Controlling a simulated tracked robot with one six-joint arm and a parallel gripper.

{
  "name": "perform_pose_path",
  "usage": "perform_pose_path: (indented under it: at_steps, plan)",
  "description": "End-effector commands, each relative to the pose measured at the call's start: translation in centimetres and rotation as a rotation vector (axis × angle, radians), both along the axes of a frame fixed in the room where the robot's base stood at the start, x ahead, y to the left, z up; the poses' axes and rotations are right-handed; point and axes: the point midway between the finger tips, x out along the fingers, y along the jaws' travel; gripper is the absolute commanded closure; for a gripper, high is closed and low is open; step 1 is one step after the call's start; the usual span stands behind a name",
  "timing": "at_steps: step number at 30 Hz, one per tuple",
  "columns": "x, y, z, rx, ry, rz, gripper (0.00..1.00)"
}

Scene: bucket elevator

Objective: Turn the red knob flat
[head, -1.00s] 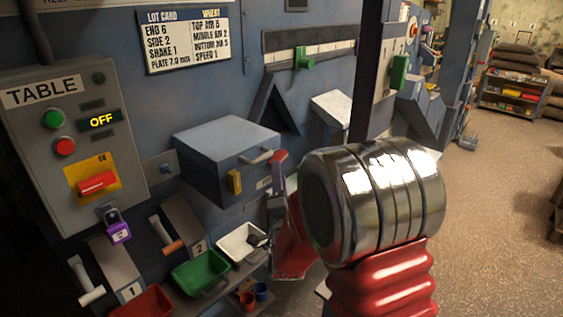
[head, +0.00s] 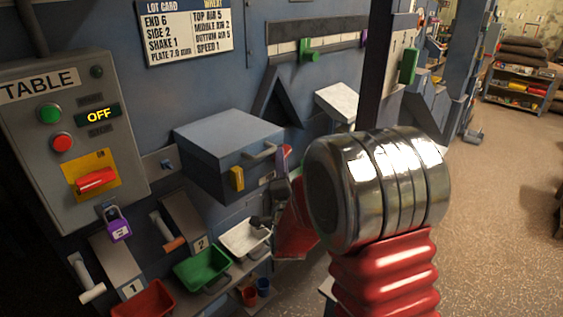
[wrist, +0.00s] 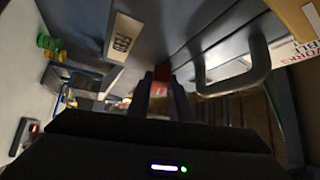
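The red knob (head: 97,180) sits on a yellow plate (head: 75,170) low on the grey TABLE panel at the left of the head view. Its bar lies across the plate, roughly along the plate's top edge. A purple padlock (head: 118,226) hangs just below it. My gripper (head: 262,221) is well right of the knob, in front of the blue box, partly hidden by my arm. In the wrist view its two dark fingers (wrist: 160,98) stand apart with a narrow gap. No held object can be made out. The knob is not visible there.
The panel's display (head: 100,115) reads OFF. A blue box (head: 215,165) with a handle juts out between panel and gripper; its handle (wrist: 240,75) looms close in the wrist view. Below are a green tray (head: 203,268), a white tray (head: 245,237) and a red tray (head: 143,300).

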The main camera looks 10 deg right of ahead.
Motion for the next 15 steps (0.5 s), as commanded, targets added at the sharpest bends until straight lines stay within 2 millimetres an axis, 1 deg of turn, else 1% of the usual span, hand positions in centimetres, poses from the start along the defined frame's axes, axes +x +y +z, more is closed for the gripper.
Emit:
perform_pose_path:
  at_steps: [1,6,7,15]
  plan:
    - [0.0,-0.07,-0.08,0.001,0.002,-0.001,0.87]
    - [0.0,-0.12,-0.12,0.001,0.003,-0.002,0.99]
    - [0.0,-0.12,-0.13,0.001,0.003,-0.002,1.0]
    - [0.0,-0.16,0.02,0.023,0.019,-0.003,1.0]
